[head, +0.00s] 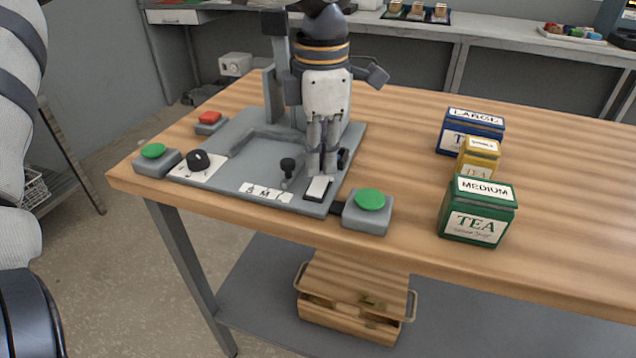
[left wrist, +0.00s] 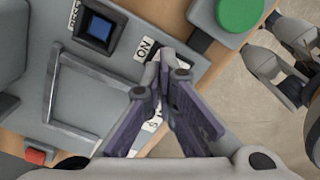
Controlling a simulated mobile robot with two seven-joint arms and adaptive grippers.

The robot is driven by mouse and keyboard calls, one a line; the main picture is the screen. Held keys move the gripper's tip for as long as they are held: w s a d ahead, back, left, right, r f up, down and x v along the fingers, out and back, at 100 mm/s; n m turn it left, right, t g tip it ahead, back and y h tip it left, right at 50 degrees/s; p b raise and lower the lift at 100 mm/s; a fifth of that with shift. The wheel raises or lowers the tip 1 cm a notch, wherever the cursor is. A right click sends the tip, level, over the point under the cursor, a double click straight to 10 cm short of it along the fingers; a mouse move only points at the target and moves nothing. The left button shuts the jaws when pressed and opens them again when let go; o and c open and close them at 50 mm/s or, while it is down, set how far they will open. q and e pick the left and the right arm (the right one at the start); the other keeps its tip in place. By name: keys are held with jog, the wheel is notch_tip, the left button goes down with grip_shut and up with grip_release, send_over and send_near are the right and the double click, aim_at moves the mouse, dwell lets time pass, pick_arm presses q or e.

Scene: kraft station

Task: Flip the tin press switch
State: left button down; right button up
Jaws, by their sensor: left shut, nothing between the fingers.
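The tin press (head: 262,165) is a grey plate with controls at the front of the wooden table. A small switch with a white label (head: 318,187) sits at its front right corner. My left gripper (head: 321,172) points down, shut and empty, just behind the switch; contact cannot be told. In the left wrist view its closed fingertips (left wrist: 165,62) are beside the ON label (left wrist: 145,48) and cover the switch area. A gripper I take as my right one (left wrist: 284,60) shows at the right edge over the floor, its opening unclear.
A green button (head: 370,200) stands right of the plate; another green button (head: 153,151), a red button (head: 209,118) and a black knob (head: 199,160) are at left. Blue, yellow and green tea tins (head: 478,212) stand at right. A wooden crate (head: 350,312) is below.

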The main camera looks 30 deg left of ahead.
aim_at(320, 180)
pick_arm(q)
jog(key=shift+f, duration=1.05)
dwell(0.4)
jog(key=shift+r, duration=3.55)
jog(key=shift+f, duration=0.1)
